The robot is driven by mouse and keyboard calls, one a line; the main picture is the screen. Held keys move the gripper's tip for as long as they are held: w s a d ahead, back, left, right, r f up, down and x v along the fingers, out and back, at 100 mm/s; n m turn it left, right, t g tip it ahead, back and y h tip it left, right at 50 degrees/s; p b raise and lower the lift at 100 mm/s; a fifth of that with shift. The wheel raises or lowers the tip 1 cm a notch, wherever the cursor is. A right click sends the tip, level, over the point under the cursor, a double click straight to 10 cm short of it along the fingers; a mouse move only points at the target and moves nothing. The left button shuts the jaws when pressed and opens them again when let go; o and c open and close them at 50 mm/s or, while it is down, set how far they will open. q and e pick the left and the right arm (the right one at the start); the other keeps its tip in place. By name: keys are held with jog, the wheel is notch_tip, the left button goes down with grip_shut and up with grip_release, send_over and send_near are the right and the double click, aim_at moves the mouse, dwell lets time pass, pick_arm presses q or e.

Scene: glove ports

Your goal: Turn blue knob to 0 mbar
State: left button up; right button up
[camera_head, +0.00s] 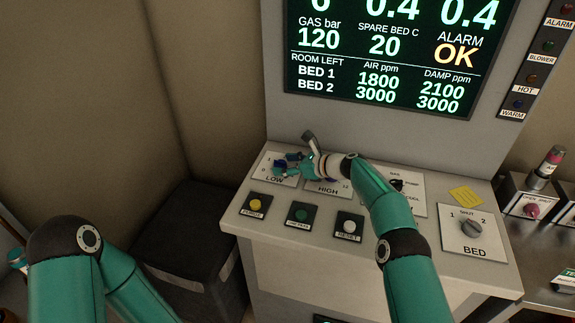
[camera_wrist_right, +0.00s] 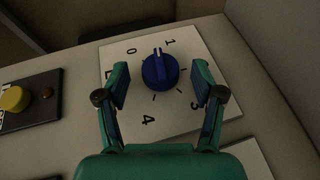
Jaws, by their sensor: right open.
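The blue knob (camera_wrist_right: 158,72) sits on a white dial plate (camera_wrist_right: 190,62) marked 0, 1, 3 and 4 in the right wrist view. Its white pointer mark faces the far edge, between the 0 and the 1. In the head view the plate is labelled LOW (camera_head: 266,178), and the knob (camera_head: 281,162) is partly covered by my gripper. My right gripper (camera_wrist_right: 160,80) is open, with one finger on each side of the knob and visible gaps to it. It also shows in the head view (camera_head: 291,166). My left gripper is not visible, only its arm.
The HIGH plate (camera_head: 325,188) is just right of LOW, partly under my right arm. Yellow (camera_head: 256,203), green (camera_head: 301,214) and white (camera_head: 348,225) buttons line the front. The BED knob (camera_head: 471,228) is at the right. A display (camera_head: 390,55) stands behind the console.

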jog(key=shift+d, duration=0.1)
jog(key=shift+s+d+r, duration=0.2)
jog(key=shift+d, duration=0.25)
jog(key=v, duration=1)
jog(key=shift+s+d+r, duration=0.1)
jog(key=shift+s+d, duration=0.15)
